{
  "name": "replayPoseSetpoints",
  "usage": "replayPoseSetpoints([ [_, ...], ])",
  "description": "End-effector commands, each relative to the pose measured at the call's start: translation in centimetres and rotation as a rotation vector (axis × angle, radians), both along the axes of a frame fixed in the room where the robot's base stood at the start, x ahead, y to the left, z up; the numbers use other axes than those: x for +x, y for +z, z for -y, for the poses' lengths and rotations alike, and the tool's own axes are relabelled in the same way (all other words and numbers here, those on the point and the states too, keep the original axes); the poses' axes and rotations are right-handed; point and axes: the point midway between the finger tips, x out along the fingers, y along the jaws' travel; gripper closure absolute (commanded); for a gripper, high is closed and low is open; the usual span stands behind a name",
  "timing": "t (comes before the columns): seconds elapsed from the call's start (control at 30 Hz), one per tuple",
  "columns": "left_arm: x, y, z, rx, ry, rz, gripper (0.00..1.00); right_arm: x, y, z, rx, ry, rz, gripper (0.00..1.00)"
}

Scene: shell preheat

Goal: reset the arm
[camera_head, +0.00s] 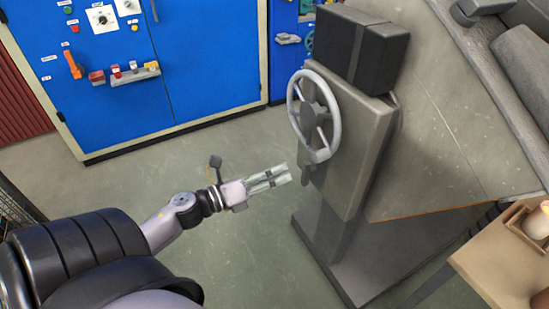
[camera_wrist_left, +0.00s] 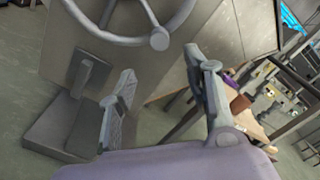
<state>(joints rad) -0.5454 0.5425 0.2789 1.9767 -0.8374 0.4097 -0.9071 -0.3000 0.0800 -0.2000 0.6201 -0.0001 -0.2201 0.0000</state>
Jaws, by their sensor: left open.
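My left gripper (camera_head: 280,178) reaches in from the lower left in the head view, near the machine's grey handwheel (camera_head: 315,117). It is a little left of and below the wheel, and appears apart from it. In the left wrist view the two fingers of the left gripper (camera_wrist_left: 165,95) are spread with nothing between them. The handwheel also shows at the top of that view (camera_wrist_left: 158,40), beyond the fingers. My right gripper is in neither view.
The large grey machine (camera_head: 360,150) stands on a floor base (camera_head: 345,255). A blue control cabinet (camera_head: 120,70) is at the back left. A wooden table (camera_head: 505,265) with a small tray (camera_head: 520,222) is at the lower right. The floor (camera_head: 240,260) around my arm is clear.

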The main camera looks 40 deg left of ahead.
Motion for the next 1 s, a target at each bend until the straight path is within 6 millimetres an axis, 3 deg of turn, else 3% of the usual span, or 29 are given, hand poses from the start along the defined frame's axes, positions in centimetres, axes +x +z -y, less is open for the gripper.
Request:
replayPoseSetpoints([
  [0.43, 0.0, -0.1, 0.0, -0.002, 0.001, -0.002, 0.54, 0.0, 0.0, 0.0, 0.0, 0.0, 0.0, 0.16],
  [0.57, 0.3, -2.1, -1.1, -0.081, 0.05, -0.058, 0.54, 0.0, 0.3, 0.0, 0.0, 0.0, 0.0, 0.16],
  [0.67, 0.3, -6.6, -3.1, -0.249, 0.156, -0.175, 0.54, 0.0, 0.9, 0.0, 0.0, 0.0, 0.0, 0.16],
  [0.77, -0.7, -13.5, -5.1, -0.478, 0.31, -0.336, 0.54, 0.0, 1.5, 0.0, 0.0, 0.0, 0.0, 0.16],
  [0.87, -2.9, -20.8, -5.9, -0.709, 0.476, -0.495, 0.54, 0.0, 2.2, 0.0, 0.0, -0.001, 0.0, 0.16],
  [1.0, -7.7, -30.4, -5.0, -0.987, 0.714, -0.699, 0.54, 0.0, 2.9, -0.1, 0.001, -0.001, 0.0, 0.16],
])
